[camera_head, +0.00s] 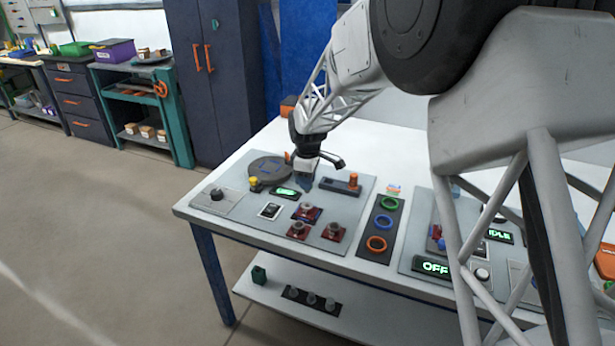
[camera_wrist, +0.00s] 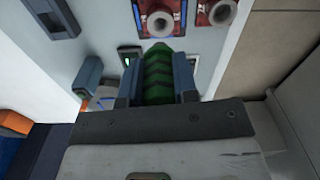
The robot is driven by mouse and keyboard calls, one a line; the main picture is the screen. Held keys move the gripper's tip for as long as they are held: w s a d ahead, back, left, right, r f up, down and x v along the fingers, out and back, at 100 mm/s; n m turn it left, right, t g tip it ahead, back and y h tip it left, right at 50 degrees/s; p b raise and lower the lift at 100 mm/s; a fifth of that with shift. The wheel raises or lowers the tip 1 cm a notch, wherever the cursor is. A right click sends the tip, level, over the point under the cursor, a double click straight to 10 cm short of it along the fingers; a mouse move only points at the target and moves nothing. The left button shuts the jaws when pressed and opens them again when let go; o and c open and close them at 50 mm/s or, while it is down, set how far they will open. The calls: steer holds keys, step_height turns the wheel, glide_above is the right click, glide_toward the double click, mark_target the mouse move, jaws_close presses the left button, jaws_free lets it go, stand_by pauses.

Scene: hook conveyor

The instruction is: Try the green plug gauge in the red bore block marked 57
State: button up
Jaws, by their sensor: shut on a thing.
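My gripper (camera_head: 306,178) is above the back part of the grey panel in the head view. In the wrist view its two blue-grey fingers (camera_wrist: 158,85) are shut on the green plug gauge (camera_wrist: 158,72), which has dark ribs. The gauge cannot be made out in the head view. Three red bore blocks with grey bores sit on the panel: a back one (camera_head: 307,212), a front left one (camera_head: 297,230) and a front right one (camera_head: 333,232). The wrist view shows two blocks, one at the top middle (camera_wrist: 161,20) and one further right (camera_wrist: 219,12). Their numbers are too blurred to read surely.
A round grey plate (camera_head: 269,168), a yellow knob (camera_head: 255,184), a green-lit display (camera_head: 286,192) and an orange-topped fixture (camera_head: 341,186) surround the blocks. A dark strip (camera_head: 365,240) holds green, blue and orange rings.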

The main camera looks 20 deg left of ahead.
mark_target(308, 192)
steer(key=shift+f, duration=2.25)
steer(key=shift+f, duration=0.75)
stand_by(2.7)
steer(key=shift+r, duration=0.15)
steer(key=shift+r, duration=2.95)
